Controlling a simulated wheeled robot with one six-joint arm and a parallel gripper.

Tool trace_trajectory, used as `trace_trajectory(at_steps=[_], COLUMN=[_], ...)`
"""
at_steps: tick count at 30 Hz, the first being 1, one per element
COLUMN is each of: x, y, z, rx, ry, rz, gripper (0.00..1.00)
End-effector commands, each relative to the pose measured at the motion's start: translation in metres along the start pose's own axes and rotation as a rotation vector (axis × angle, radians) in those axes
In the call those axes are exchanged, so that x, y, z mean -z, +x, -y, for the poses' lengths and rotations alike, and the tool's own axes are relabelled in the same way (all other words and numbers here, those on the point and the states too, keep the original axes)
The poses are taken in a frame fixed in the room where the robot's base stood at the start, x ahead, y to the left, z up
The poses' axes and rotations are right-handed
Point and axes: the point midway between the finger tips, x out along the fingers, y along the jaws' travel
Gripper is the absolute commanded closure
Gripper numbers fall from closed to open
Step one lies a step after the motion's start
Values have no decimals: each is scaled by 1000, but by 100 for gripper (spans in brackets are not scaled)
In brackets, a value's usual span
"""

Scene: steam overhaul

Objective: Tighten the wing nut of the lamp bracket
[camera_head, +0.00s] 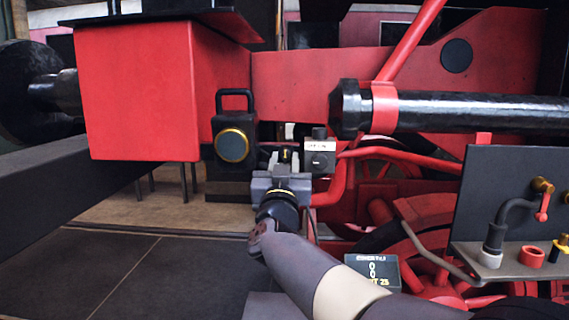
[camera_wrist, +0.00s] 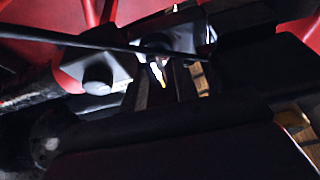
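A black lamp (camera_head: 232,140) with a yellow-rimmed lens and a top handle hangs beside the red box, just left of my gripper. My gripper (camera_head: 284,160) is raised in front of the red locomotive frame, its fingers pointing away from the head camera. The fingers look a little apart, with a small dark piece with a yellow mark (camera_head: 285,154) between or behind them. I cannot tell whether this is the wing nut or whether the fingers touch it. The wrist view is dark; a small pale and yellow piece (camera_wrist: 159,74) shows near the fingers.
A red box (camera_head: 135,95) stands at the left and a black cylinder rod (camera_head: 470,110) crosses the right. A grey-and-black block (camera_head: 320,155) sits right of my gripper. A panel with pipe fittings (camera_head: 510,195) and a dark labelled box (camera_head: 372,268) stand at lower right.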

Motion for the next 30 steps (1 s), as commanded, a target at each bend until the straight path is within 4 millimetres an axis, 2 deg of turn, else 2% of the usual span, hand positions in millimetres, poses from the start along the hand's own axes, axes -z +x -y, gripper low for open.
trace_trajectory(at_steps=[5,8,18,21,25,30], x=[0,-1,-2,-1,0,0], y=[-3,-14,-80,-95,-105,-109], z=[0,0,1,1,0,0], rx=[0,1,3,3,1,1], ry=[0,0,2,2,1,-1], rz=[0,0,0,0,0,1], gripper=[71,71,71,71,71,71])
